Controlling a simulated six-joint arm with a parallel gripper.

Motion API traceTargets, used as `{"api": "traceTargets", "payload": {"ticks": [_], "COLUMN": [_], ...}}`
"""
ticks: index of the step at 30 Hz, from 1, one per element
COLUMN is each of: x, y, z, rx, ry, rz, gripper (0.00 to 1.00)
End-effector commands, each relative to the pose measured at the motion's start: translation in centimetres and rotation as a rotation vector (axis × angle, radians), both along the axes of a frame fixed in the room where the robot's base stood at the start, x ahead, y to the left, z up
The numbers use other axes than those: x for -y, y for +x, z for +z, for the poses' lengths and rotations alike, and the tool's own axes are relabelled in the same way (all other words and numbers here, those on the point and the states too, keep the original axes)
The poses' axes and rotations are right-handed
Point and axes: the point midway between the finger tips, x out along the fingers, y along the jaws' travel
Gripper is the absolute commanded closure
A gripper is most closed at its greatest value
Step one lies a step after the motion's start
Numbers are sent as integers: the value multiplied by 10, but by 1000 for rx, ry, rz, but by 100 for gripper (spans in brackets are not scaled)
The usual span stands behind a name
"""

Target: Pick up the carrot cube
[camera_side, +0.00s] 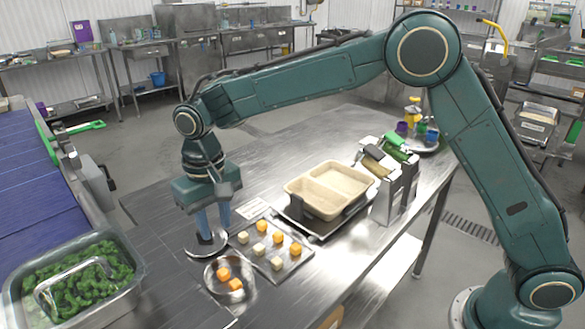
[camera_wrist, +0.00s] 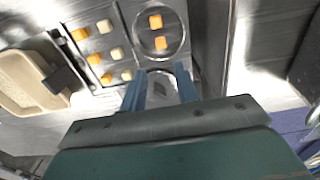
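Orange carrot cubes sit among pale cubes on a flat metal tray (camera_side: 285,267), to the right of my gripper in the side view. Two more orange cubes (camera_side: 235,284) lie in a round metal bowl (camera_side: 246,300) in front of the tray. The bowl (camera_wrist: 181,47) and several tray cubes (camera_wrist: 94,59) also show in the wrist view. My gripper (camera_side: 213,232) points down over a small round metal dish (camera_side: 193,250). Its blue fingers (camera_wrist: 159,85) are apart, with no cube seen between them.
A two-compartment beige container (camera_side: 330,190) stands behind the tray on the right. Metal dispensers (camera_side: 390,180) stand beside it. A metal bin of green vegetables (camera_side: 75,280) is at the front left, near a blue conveyor (camera_side: 30,165). Bare table lies left of the dish.

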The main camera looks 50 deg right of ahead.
Motion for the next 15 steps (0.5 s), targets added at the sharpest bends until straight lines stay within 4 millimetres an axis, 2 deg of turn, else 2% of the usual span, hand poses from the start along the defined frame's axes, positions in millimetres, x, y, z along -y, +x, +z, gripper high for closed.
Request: {"api": "traceTargets", "payload": {"ticks": [9,15], "x": [0,0], "y": [0,0], "z": [-46,-69], "rx": [-3,-2], "ry": [-2,-1], "rz": [0,0], "gripper": [69,69]}}
